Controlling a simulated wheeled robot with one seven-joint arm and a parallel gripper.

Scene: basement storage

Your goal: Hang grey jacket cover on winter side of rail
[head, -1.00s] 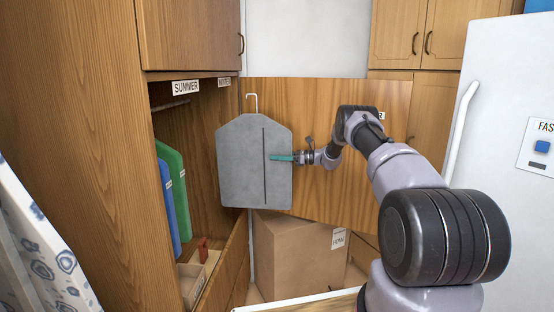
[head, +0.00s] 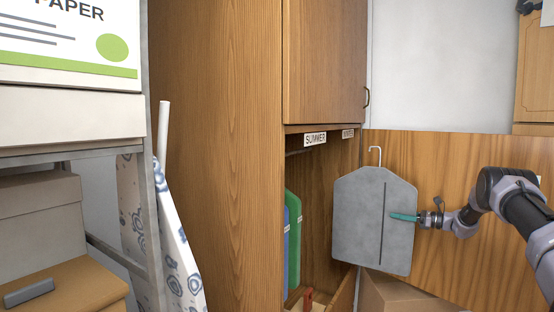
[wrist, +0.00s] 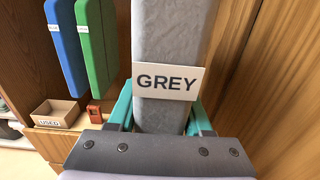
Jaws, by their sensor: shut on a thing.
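The grey jacket cover (head: 362,228) hangs upright in my gripper (head: 405,217), in front of the open wardrobe, with its white hook (head: 375,155) free at the top. In the wrist view my gripper (wrist: 160,118) is shut on the cover's edge (wrist: 172,40), around its GREY label (wrist: 166,81). The rail (head: 299,151) shows only in part inside the wardrobe. A SUMMER sign (head: 315,139) is on the left of the wardrobe's top edge; a second sign (head: 348,133) to its right is too small to read. Blue (head: 285,240) and green (head: 293,235) covers hang on the left side.
The wardrobe's side panel (head: 220,150) stands left of the opening. An ironing board (head: 178,250) leans beside it, and a metal shelf (head: 152,200) is at far left. A cardboard box (head: 395,293) sits below the cover. A small open box (wrist: 55,112) is inside the wardrobe.

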